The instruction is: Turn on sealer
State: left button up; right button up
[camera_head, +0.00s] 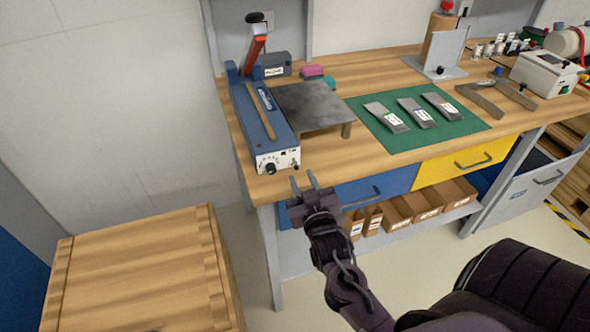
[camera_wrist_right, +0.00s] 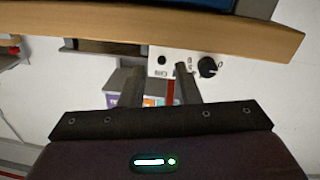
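The sealer (camera_head: 262,125) is a long blue machine at the left end of the bench, with a raised red-handled arm (camera_head: 255,52). Its white front panel (camera_head: 278,162) carries a black knob and small controls. In the right wrist view the panel (camera_wrist_right: 178,64) shows a large black knob (camera_wrist_right: 208,67) and a small dark switch (camera_wrist_right: 161,60). My right gripper (camera_head: 305,182) is just in front of and below the panel, fingers apart and apparently empty; they also show in the wrist view (camera_wrist_right: 158,85). Contact cannot be told.
A metal side table (camera_head: 312,106) adjoins the sealer. Pouches lie on a green mat (camera_head: 370,134). Drawers (camera_head: 465,162) and cardboard boxes (camera_head: 410,206) are under the bench. A wooden crate (camera_head: 135,270) stands at lower left, with open floor between it and the bench.

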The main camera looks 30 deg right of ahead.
aim_at(298, 180)
jog(key=shift+x, duration=1.95)
jog(key=shift+a, duration=0.1)
grip_shut()
